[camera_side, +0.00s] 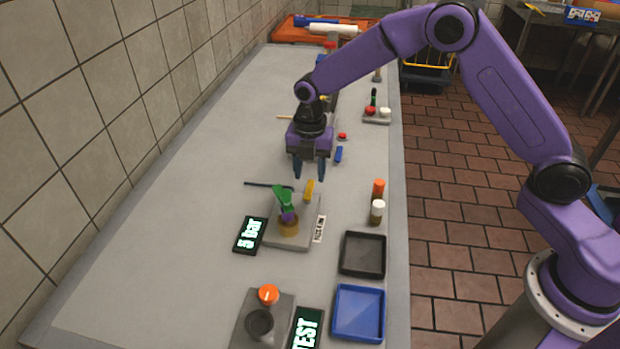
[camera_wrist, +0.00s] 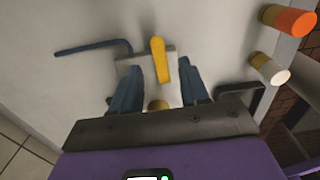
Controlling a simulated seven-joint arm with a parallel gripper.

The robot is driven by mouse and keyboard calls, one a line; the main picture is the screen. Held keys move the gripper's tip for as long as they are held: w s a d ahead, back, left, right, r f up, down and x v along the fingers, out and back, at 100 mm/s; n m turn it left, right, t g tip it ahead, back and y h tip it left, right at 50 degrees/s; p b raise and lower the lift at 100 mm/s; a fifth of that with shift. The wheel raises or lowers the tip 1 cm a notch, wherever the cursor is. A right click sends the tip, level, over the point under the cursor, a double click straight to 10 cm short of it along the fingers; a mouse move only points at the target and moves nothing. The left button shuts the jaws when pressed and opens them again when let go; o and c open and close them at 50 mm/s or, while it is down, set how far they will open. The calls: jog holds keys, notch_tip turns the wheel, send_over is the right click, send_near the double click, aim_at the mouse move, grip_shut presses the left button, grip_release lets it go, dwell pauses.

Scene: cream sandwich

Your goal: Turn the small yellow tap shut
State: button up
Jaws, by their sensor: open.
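The small yellow tap (camera_side: 309,190) sticks up at the back right of a light grey base plate (camera_side: 292,236). A green and purple part (camera_side: 284,204) on a brass fitting (camera_side: 288,227) stands on the same plate. In the wrist view the yellow tap handle (camera_wrist: 159,58) is long and narrow. My gripper (camera_side: 309,176) is open and empty, above and behind the tap, apart from it in the side view. In the wrist view its blue fingertips (camera_wrist: 158,85) lie on either side below the handle; the plate is partly hidden by them.
A dark blue bent rod (camera_side: 268,185) lies left of the tap. Orange-capped (camera_side: 378,188) and white-capped (camera_side: 377,210) bottles, a black tray (camera_side: 363,254) and a blue tray (camera_side: 359,312) line the right. The left counter is clear.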

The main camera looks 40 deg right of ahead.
aim_at(310, 187)
jog(key=shift+f, duration=1.5)
grip_shut()
